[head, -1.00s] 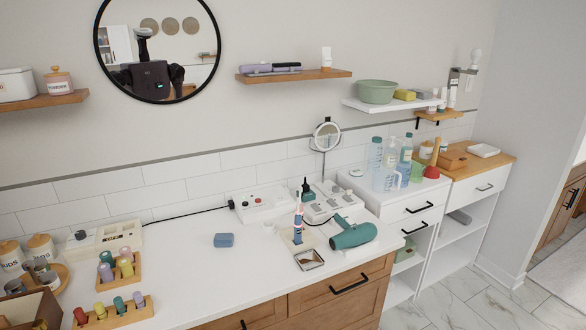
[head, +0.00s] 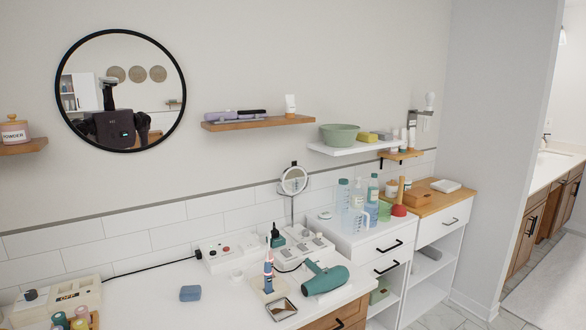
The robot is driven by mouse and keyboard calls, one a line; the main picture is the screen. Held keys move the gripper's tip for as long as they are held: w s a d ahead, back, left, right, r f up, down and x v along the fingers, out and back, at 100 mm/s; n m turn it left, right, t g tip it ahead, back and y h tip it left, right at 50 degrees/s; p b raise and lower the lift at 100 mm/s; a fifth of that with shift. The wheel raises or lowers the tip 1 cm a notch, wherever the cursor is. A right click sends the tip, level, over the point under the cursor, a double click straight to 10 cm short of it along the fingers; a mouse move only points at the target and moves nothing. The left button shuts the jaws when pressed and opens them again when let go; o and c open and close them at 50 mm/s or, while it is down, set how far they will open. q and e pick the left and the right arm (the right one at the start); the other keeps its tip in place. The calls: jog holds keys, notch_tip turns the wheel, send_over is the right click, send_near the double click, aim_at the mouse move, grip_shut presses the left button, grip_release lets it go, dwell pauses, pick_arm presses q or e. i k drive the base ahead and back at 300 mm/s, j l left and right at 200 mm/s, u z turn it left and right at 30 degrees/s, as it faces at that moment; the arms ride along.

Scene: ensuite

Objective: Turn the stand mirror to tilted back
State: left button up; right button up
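The stand mirror (head: 294,181) is a small round mirror on a thin upright stem, at the back right of the white counter (head: 150,298). Its disc faces roughly toward me; its exact tilt is hard to tell at this size. Its base is partly hidden behind the bottles and devices at the back of the counter. Neither of my grippers shows in the head view.
A teal hair dryer (head: 325,279), a toothbrush (head: 268,270), a small dish (head: 282,309) and a white control box (head: 218,252) stand near the mirror. Bottles (head: 358,192) stand to its right. A wooden shelf (head: 258,123) hangs above. The counter's left middle is mostly clear.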

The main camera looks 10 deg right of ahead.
aim_at(294, 179)
jog(key=i+l, duration=0.7)
jog(key=i, duration=0.15)
jog(key=j+u, duration=0.05)
